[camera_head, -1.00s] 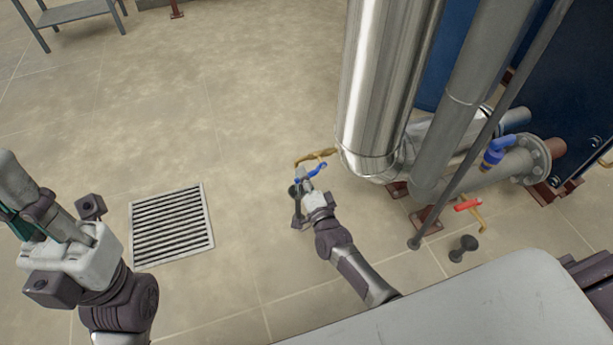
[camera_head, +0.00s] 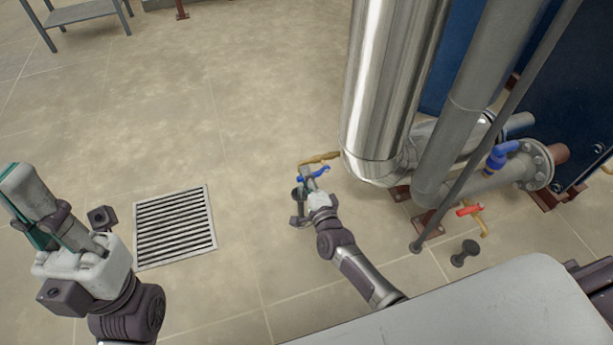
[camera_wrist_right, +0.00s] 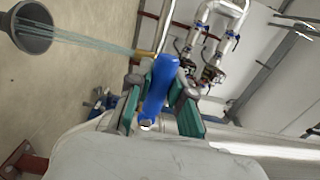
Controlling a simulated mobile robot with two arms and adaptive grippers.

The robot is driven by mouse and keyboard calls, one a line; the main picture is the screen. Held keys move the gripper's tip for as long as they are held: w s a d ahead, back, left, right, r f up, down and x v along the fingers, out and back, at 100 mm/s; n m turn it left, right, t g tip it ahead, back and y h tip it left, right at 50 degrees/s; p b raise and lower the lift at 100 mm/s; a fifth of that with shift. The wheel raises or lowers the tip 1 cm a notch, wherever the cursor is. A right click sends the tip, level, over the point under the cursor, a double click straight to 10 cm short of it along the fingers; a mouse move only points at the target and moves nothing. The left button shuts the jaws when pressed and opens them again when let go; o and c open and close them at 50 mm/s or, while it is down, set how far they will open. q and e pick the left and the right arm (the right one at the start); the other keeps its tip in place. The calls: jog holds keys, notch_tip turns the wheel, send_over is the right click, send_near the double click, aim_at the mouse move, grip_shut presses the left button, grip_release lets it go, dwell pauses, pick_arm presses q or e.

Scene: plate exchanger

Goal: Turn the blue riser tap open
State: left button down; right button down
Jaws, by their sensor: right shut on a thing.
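The blue riser tap's lever (camera_head: 318,173) shows at the end of my right arm, on a brass pipe (camera_head: 320,158) beside the large shiny riser pipe. My right gripper (camera_head: 308,178) is shut on the blue lever. In the right wrist view the lever (camera_wrist_right: 158,88) stands between the two teal-padded fingers. A thin bluish stream (camera_wrist_right: 95,42) runs from the brass spout to a grey funnel (camera_wrist_right: 33,27). My left gripper (camera_head: 32,195) is raised at the left, away from the tap; its finger gap cannot be made out.
The shiny riser (camera_head: 390,80) and a grey pipe (camera_head: 470,100) stand right of the tap. A red-handled tap (camera_head: 468,210), a dark funnel (camera_head: 465,253) and another blue valve (camera_head: 498,156) are further right. A floor grate (camera_head: 174,227) lies left; the floor around it is clear.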

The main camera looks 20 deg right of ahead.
jog(key=c, duration=1)
grip_release()
jog(key=s, duration=1.2)
jog(key=shift+d, duration=0.2)
